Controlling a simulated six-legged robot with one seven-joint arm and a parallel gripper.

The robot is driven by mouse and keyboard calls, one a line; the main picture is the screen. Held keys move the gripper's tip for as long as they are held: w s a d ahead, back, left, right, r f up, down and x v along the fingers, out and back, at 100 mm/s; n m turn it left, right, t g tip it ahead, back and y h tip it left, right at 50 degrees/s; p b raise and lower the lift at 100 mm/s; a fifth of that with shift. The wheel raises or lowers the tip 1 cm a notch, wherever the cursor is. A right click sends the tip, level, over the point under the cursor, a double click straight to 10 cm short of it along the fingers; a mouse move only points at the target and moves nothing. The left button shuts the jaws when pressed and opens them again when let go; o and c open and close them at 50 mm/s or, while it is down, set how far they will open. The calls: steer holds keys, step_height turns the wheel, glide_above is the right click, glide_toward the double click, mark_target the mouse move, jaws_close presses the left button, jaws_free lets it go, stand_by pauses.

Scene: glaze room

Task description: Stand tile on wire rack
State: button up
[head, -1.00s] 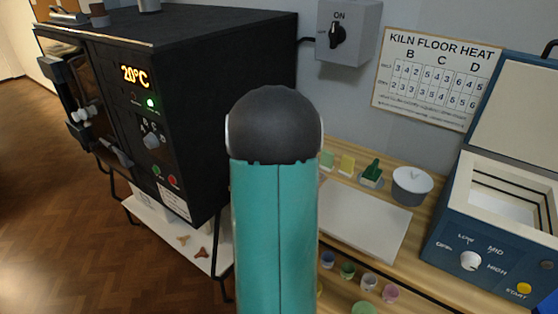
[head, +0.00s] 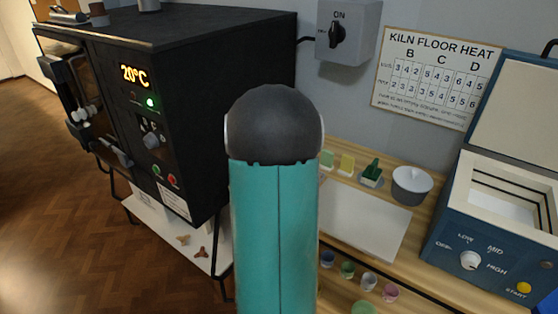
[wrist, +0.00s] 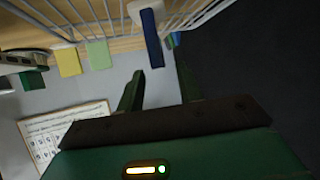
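My gripper (wrist: 160,68) shows in the wrist view with its two dark green fingers apart. A blue tile (wrist: 153,40) with a pale edge stands among the wires of the wire rack (wrist: 105,14), seen nearly edge-on. Its near end is just beyond my fingertips and roughly between them. A gap shows on the right finger's side; contact on the left is unclear. In the head view my arm hides the gripper, tile and rack.
A yellow tile (wrist: 68,60) and a pale green tile (wrist: 98,54) are near the rack. A black kiln (head: 215,110) stands left, a blue kiln (head: 455,228) right.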

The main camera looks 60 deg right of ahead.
steer(key=v, duration=1.1)
steer(key=shift+a, duration=0.2)
steer(key=w+a+r+n+t+y, duration=0.35)
steer(key=w+a, duration=0.35)
steer(key=a, duration=0.4)
steer(key=w+a+r+n+t+y, duration=0.35)
steer(key=w+a, duration=0.35)
steer(key=a, duration=0.4)
steer(key=s+a+n+y, duration=0.1)
steer(key=a+n+y, duration=0.25)
steer(key=a, duration=0.95)
steer(key=s+a+n+g+y, duration=0.1)
steer(key=s+a+n+g, duration=0.3)
steer(key=s+a, duration=0.7)
steer(key=shift+s+a+r+n, duration=0.15)
steer(key=shift+s+a+n, duration=0.1)
steer(key=shift+s+n, duration=0.2)
